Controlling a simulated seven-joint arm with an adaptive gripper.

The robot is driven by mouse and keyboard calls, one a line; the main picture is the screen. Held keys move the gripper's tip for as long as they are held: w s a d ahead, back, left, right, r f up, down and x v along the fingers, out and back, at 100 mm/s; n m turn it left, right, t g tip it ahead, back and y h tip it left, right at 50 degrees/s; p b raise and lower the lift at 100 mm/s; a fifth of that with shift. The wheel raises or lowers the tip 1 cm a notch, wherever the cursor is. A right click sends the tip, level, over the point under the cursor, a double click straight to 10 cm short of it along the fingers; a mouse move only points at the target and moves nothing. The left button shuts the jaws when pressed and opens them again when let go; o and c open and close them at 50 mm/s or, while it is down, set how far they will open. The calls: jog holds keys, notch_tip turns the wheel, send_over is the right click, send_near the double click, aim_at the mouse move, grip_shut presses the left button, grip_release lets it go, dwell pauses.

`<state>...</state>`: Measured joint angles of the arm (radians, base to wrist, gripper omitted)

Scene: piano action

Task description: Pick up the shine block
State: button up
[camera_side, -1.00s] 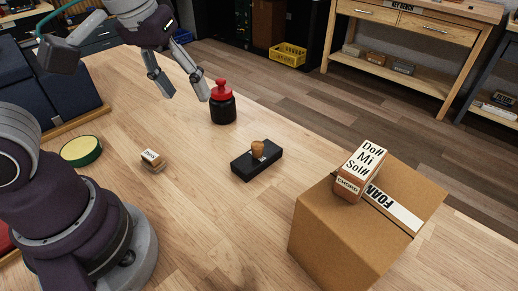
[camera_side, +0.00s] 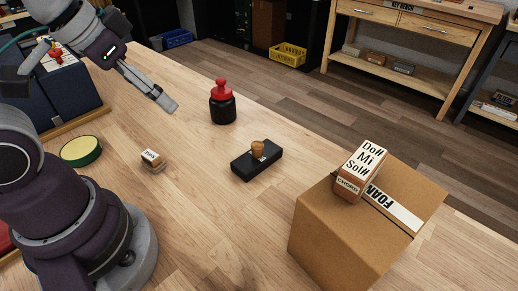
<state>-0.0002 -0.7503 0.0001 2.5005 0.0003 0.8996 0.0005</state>
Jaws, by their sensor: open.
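No block bears a readable "shine" label, so I cannot tell for sure which one is the shine block. A small wooden block (camera_side: 152,161) with a white label too small to read lies on the table at centre left. A flat black block (camera_side: 265,167) with a wooden knob (camera_side: 257,149) on top lies near the table's middle. My gripper (camera_side: 166,98) is in the air above the table, up and left of the black block and above the small block. It is open and empty, touching nothing; its fingers overlap from this angle.
A black bottle with a red cap (camera_side: 222,103) stands right of my gripper. A cardboard box (camera_side: 335,240) at right carries a brown labelled chord block (camera_side: 349,190). A round green-rimmed tin (camera_side: 81,151) lies at left, near a dark blue case (camera_side: 65,95). The table between is clear.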

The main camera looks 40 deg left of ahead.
jog(key=shift+o, duration=0.4)
jog(key=shift+o, duration=1.1)
jog(key=m+g, duration=0.6)
jog(key=m, duration=1)
send_over(150, 155)
jog(key=d, duration=0.1)
notch_tip(150, 155, down, 10)
jog(key=f, duration=0.6)
jog(key=a+f, duration=0.1)
jog(key=f, duration=0.3)
